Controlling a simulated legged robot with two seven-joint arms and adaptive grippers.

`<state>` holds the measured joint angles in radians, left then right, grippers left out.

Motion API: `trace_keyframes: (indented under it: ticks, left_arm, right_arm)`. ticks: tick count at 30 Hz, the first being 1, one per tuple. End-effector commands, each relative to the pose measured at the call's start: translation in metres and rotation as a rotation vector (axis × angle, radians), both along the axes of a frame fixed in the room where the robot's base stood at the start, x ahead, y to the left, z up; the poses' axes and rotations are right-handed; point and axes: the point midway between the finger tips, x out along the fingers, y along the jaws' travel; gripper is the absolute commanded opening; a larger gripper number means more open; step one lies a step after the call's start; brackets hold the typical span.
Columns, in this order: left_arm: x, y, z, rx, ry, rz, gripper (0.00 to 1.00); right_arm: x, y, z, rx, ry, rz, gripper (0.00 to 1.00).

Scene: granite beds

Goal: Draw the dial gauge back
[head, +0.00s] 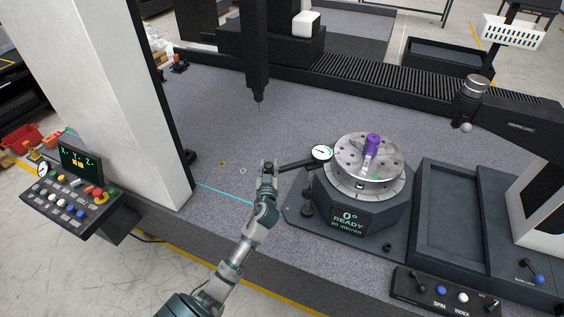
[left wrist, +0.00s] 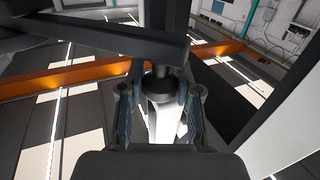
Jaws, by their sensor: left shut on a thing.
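The dial gauge (head: 321,153), with a round white face, sits at the right end of a dark horizontal arm (head: 296,163). A dark post (head: 308,194) stands below it, beside the rotary table. My left gripper (head: 268,169) is at the arm's left end, left of the dial. In the left wrist view my left gripper (left wrist: 161,108) is closed around a dark round grip (left wrist: 160,82) under a dark bar (left wrist: 120,42). A purple-topped part (head: 371,146) stands on the steel disc (head: 348,170), right of the dial. I cannot tell whether the gauge touches it. My right gripper does not show.
The rotary table's base (head: 346,222) reads "0° READY". A dark vertical probe column (head: 257,60) hangs behind my gripper. A control panel (head: 68,195) stands at left, and a switch box (head: 444,292) at front right. The granite (head: 210,130) left of my gripper is mostly clear.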

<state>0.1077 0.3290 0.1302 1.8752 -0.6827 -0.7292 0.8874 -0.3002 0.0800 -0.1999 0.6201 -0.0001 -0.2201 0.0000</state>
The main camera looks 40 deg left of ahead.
Motion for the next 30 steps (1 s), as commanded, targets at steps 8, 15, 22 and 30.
trace_keyframes:
  ticks: [8,15,22,30]
  left_arm:
    - [-0.01,0.007,0.001,0.001,0.0,0.002,0.0]
    - [-0.011,0.007,0.001,0.001,0.001,0.004,0.35]
    - [-0.01,0.007,0.0,0.0,0.0,0.002,0.59]
    - [-0.015,0.001,-0.001,-0.001,0.0,-0.001,0.59]
  right_arm:
    - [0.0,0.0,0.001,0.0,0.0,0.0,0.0]
    - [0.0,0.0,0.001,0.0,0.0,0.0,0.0]
    - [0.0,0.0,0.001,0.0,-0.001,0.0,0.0]
    - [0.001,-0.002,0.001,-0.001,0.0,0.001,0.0]
